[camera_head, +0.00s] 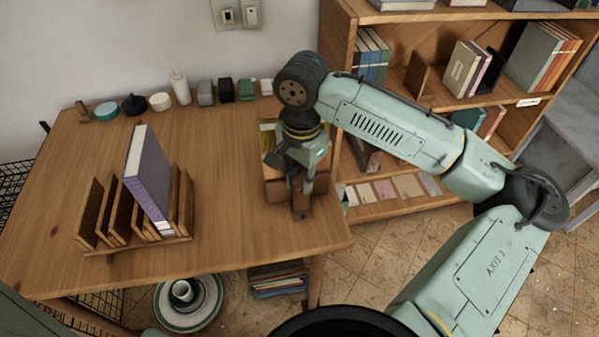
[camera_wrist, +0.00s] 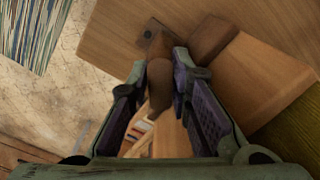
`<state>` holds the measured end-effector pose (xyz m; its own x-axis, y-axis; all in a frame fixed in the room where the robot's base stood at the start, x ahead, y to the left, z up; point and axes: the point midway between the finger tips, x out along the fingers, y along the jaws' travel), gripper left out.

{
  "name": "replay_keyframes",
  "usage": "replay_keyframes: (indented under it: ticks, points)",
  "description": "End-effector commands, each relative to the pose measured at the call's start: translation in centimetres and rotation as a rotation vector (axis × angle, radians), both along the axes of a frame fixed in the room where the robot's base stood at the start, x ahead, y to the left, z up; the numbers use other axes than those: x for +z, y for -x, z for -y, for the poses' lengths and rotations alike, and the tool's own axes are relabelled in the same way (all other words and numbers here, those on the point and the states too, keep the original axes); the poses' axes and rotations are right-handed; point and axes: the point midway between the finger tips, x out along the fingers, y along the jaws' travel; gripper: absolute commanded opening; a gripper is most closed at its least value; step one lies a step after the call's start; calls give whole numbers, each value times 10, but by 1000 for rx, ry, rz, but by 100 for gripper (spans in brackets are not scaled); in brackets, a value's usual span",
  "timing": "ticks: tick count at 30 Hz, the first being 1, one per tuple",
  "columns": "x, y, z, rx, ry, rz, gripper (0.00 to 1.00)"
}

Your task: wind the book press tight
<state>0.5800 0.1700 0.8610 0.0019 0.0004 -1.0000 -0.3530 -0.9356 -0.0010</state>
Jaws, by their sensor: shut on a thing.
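The book press (camera_head: 278,188) stands near the right front corner of the wooden table, largely hidden by my arm. My gripper (camera_head: 299,178) points down over its front side. In the wrist view, my gripper (camera_wrist: 160,68) has its two purple-padded fingers on either side of a dark brown wooden handle (camera_wrist: 159,88) and is shut on it. The light wooden body of the press (camera_wrist: 262,82) shows just right of the fingers. An olive-coloured surface (camera_wrist: 292,115) lies beside it. How tight the press is cannot be seen.
A wooden rack (camera_head: 125,240) with a tilted purple book (camera_head: 149,178) stands on the left of the table (camera_head: 222,170). Several small containers line the back edge. A bookshelf (camera_head: 338,38) stands behind my arm. The middle of the table is clear.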

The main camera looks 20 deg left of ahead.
Motion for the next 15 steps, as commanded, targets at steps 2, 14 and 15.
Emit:
replay_keyframes:
  ticks: [2, 14, 15]
  points:
    - [-3, 2, -1, -102, -1, -7, 0]
    - [-3, 2, 0, -265, 2, -7, 0]
    - [-3, 2, 0, -265, 2, -7, 0]
